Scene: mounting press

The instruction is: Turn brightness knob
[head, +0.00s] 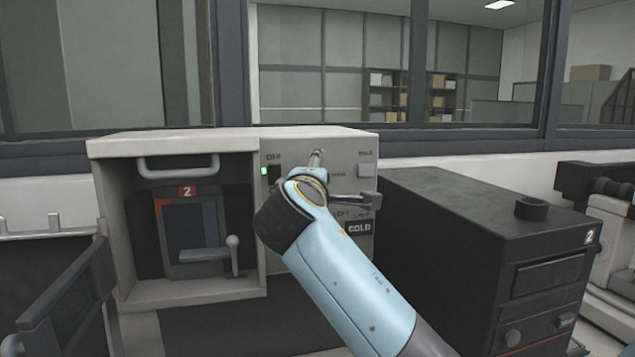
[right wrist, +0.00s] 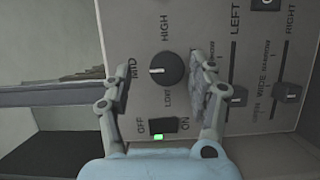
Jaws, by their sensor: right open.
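The brightness knob (right wrist: 166,70) is round and black with a white pointer mark, on the press's grey panel marked LOW, MID and HIGH. In the right wrist view the open right gripper (right wrist: 163,72) has one finger to each side of the knob, with gaps visible; I cannot tell how far the tips are from the panel. In the head view the right gripper (head: 317,157) is in front of the panel of the mounting press (head: 105,147), and the arm and gripper hide the knob. My left gripper is not in view.
Below the knob in the right wrist view is an ON/OFF switch (right wrist: 163,125) with a lit green lamp. Two sliders (right wrist: 236,95) stand close to the right finger. A black unit marked 2 (head: 470,235) stands right of the press.

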